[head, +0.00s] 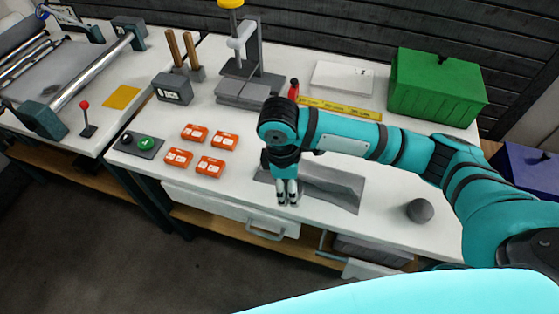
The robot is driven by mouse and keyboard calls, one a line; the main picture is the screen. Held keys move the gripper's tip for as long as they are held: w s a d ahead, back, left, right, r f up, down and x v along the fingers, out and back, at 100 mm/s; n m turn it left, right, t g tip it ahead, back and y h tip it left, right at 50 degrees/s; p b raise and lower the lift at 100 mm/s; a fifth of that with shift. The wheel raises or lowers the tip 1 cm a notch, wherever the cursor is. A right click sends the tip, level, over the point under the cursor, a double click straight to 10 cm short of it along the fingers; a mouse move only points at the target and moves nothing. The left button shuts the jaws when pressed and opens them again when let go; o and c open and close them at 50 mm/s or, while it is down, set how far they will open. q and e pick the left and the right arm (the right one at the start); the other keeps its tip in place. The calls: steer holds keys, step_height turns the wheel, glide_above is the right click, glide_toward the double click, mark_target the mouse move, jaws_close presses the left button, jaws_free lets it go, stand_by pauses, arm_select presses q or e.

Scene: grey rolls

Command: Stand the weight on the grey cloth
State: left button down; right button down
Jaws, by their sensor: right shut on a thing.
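The grey cloth (335,184) lies near the front edge of the white bench, with a raised fold and a darker front part. My right gripper (287,201) points down at the cloth's front left part. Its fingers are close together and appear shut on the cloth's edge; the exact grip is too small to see. A dark grey rounded thing (420,210), which looks like the weight, stands on the bench right of the cloth, apart from it. My left gripper is not in view.
Several orange packs (195,133) lie left of my right gripper, beside a button box (140,143). A green box (435,85), yellow strip (345,108), white plate (342,79) and grey stand (250,88) are behind. Bare bench lies between the cloth and the rounded thing.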

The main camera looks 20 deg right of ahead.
steer(key=w, duration=0.6)
steer(key=w+d, duration=0.1)
steer(key=w, duration=0.2)
steer(key=shift+w+d+f+p, duration=0.1)
steer(key=shift+w+f+p, duration=0.3)
step_height(320, 180, down, 3)
steer(key=shift+r+p, duration=0.2)
steer(key=shift+p, duration=0.15)
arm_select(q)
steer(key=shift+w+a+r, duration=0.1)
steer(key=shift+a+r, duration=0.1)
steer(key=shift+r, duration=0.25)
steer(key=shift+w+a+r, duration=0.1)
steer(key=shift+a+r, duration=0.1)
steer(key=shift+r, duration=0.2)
arm_select(e)
steer(key=shift+f, duration=0.45)
steer(key=shift+f, duration=0.45)
steer(key=shift+f, duration=0.15)
steer(key=shift+c, duration=2)
jaws_free()
